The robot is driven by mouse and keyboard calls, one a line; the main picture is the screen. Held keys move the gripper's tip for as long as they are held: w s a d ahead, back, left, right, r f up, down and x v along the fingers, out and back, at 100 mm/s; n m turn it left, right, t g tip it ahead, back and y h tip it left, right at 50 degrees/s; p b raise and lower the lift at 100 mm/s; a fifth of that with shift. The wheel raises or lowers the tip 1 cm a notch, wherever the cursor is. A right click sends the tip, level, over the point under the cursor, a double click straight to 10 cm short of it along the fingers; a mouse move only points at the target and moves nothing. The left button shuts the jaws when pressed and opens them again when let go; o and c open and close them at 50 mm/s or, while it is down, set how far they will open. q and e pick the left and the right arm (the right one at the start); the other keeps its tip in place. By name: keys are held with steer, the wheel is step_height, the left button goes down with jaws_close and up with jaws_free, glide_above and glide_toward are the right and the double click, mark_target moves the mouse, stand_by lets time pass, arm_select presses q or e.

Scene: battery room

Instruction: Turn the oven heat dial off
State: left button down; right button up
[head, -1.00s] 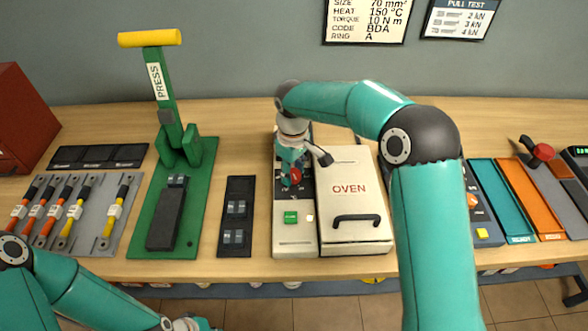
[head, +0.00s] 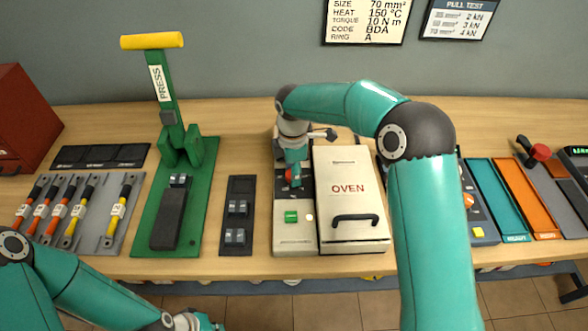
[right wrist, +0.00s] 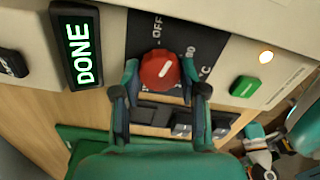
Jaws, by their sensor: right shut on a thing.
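The red heat dial (right wrist: 158,69) sits on the dark scale panel of the oven's control unit. In the right wrist view its white mark leans up and to the right, a little off the OFF label (right wrist: 158,25). My right gripper (right wrist: 159,93) is shut on the dial, one finger on each side. In the head view the right gripper (head: 293,178) points down at the panel and mostly hides the dial. The oven (head: 348,188) has its white lid down. My left gripper (head: 195,322) is at the bottom edge, its fingers too unclear to judge.
A lit DONE display (right wrist: 77,47) and a green button (right wrist: 244,86) flank the dial in the right wrist view; a small lamp (right wrist: 266,57) glows. The green press (head: 175,200) and a black block holder (head: 237,215) stand to the left.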

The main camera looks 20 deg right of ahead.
steer(key=n+p, duration=0.1)
steer(key=n, duration=0.4)
steer(key=shift+n, duration=0.4)
stand_by(0.3)
steer(key=o, duration=1.1)
steer(key=shift+o, duration=0.2)
step_height(320, 180, up, 12)
steer(key=shift+f, duration=0.1)
